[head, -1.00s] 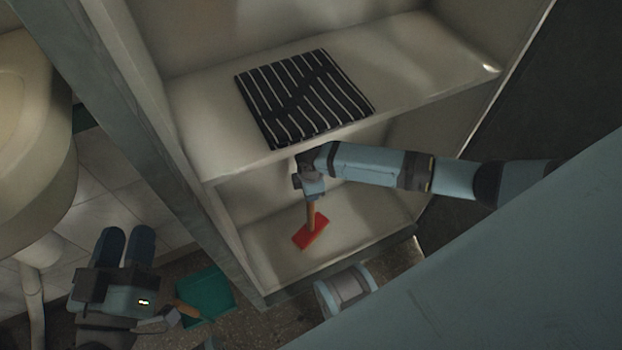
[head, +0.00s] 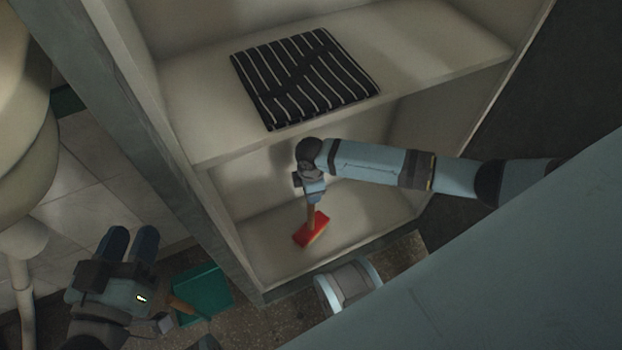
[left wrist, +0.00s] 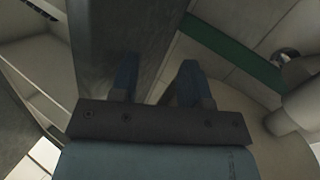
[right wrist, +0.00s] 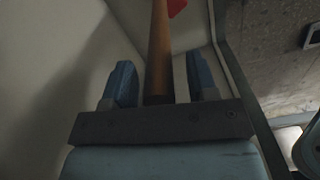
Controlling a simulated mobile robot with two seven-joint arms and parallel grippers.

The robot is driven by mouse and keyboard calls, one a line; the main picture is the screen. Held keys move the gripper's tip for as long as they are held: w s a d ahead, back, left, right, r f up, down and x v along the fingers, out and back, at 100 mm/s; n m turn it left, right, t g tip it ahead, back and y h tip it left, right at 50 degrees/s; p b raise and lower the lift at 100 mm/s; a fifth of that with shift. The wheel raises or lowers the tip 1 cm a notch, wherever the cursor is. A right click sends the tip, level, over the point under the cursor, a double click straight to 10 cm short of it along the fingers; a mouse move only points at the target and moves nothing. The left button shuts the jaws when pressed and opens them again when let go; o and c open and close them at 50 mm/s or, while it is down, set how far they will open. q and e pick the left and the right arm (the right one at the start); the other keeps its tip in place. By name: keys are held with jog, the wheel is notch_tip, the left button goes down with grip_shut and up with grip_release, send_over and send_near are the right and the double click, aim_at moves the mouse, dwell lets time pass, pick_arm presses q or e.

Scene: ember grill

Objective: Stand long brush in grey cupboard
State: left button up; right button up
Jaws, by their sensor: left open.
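The long brush, with a red head (head: 311,231) and wooden handle (head: 311,212), stands a little tilted, head down, on the lower floor of the grey cupboard (head: 275,255). My right gripper (head: 312,196) is inside this lower compartment at the top of the visible handle. In the right wrist view, its fingers (right wrist: 160,85) are apart, with the handle (right wrist: 159,45) running between them and gaps at the sides. My left gripper (head: 131,243) is open and empty, outside the cupboard to the left. In the left wrist view, its fingers (left wrist: 158,85) face the cupboard's side panel.
A black-and-white striped cloth (head: 340,85) lies on the shelf above. A green dustpan (head: 205,285) lies on the floor left of the cupboard. A pale basin (head: 15,160) with a pipe stands at the far left. The cupboard's side walls and shelf edge closely surround my right arm.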

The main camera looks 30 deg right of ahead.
pick_arm(q)
notch_tip(320, 180, up, 10)
jog(key=n+t+p, duration=0.1)
jog(key=t+p, duration=0.2)
jog(key=p, duration=0.5)
pick_arm(e)
notch_tip(320, 180, up, 7)
jog(key=shift+r, duration=0.2)
notch_tip(320, 180, up, 2)
jog(key=p, duration=0.3)
jog(key=shift+r, duration=0.25)
notch_tip(320, 180, up, 2)
jog(key=shift+r+p, duration=0.1)
jog(key=shift+p, duration=1.05)
pick_arm(q)
jog(key=s+a+f+g+y, duration=0.1)
jog(key=a+f+g+y, duration=0.3)
jog(key=f, duration=0.6)
jog(key=shift+s+a+n, duration=0.3)
jog(key=shift+s+n, duration=0.05)
jog(key=shift+n, duration=0.05)
pick_arm(e)
jog(key=shift+a+r, duration=0.1)
